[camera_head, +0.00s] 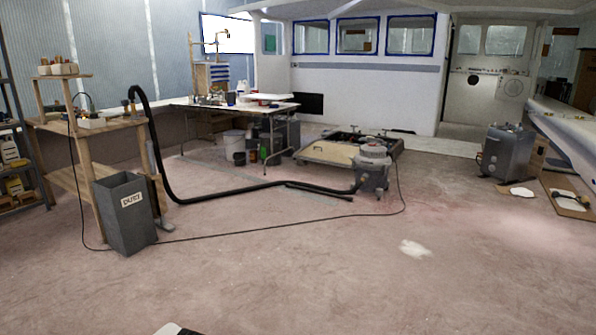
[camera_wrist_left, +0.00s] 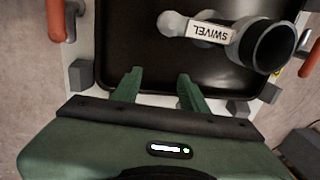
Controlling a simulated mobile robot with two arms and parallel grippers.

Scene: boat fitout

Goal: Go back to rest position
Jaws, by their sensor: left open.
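My left gripper (camera_wrist_left: 158,86) shows in the left wrist view, with its two green fingers apart and nothing between them. Its fingertips are over the near edge of a black tray (camera_wrist_left: 120,50) with a light rim. A grey part with a dark round opening, labelled SWIVEL (camera_wrist_left: 212,32), lies in the tray beyond and to the right of the fingers. Neither gripper shows in the head view. My right gripper is in no view.
Orange handles (camera_wrist_left: 57,20) flank the tray. In the head view, a grey DUST bin (camera_head: 125,215) stands by a wooden bench at left. A black hose (camera_head: 230,190) and a cable cross the floor to a vacuum (camera_head: 372,170). The near floor is mostly clear.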

